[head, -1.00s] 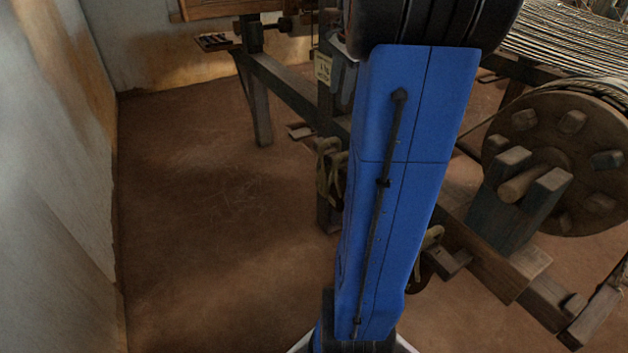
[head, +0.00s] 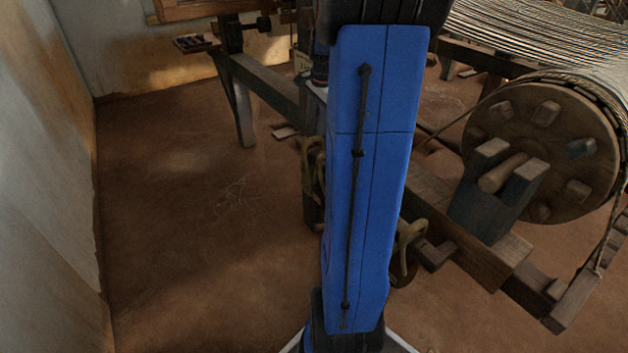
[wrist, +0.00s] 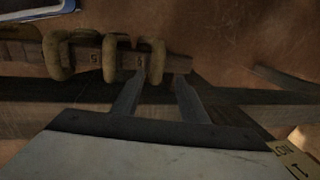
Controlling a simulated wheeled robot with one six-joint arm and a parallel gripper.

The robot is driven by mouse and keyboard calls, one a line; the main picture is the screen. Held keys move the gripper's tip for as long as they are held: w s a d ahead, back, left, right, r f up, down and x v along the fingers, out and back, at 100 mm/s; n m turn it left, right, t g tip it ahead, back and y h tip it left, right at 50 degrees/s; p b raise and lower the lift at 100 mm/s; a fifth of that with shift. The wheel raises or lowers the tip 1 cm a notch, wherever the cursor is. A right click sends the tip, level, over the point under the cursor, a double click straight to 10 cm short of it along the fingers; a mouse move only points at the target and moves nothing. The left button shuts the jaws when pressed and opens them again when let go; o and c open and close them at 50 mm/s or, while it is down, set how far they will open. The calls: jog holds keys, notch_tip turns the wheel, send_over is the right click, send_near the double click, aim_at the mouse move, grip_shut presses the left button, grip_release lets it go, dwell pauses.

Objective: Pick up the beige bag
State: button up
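No plain bag shape shows clearly. Several beige, thick loop-like pieces hang over a wooden bar in the wrist view: a left loop (wrist: 57,58), a middle loop (wrist: 108,62) and a right loop (wrist: 157,62). I cannot tell whether one of them is the beige bag. My gripper (wrist: 160,80) has its two dark fingers apart, with nothing seen held between them; the fingertips appear near the right loop, and contact is unclear. In the head view, beige hanging pieces show left of my blue arm (head: 310,170) and right of it (head: 409,240). My arm hides the gripper there.
The wooden loom frame (head: 262,88) runs behind my arm. A large wooden wheel (head: 545,120) and a block stand at right, under stretched threads (head: 540,35). A wall (head: 50,170) bounds the left. The brown floor (head: 200,230) between is clear.

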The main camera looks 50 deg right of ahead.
aim_at(315, 137)
jog(key=shift+w+f, duration=0.15)
jog(key=shift+f, duration=0.95)
jog(key=shift+w+f, duration=0.1)
jog(key=shift+f, duration=1)
grip_shut()
jog(key=shift+r, duration=0.1)
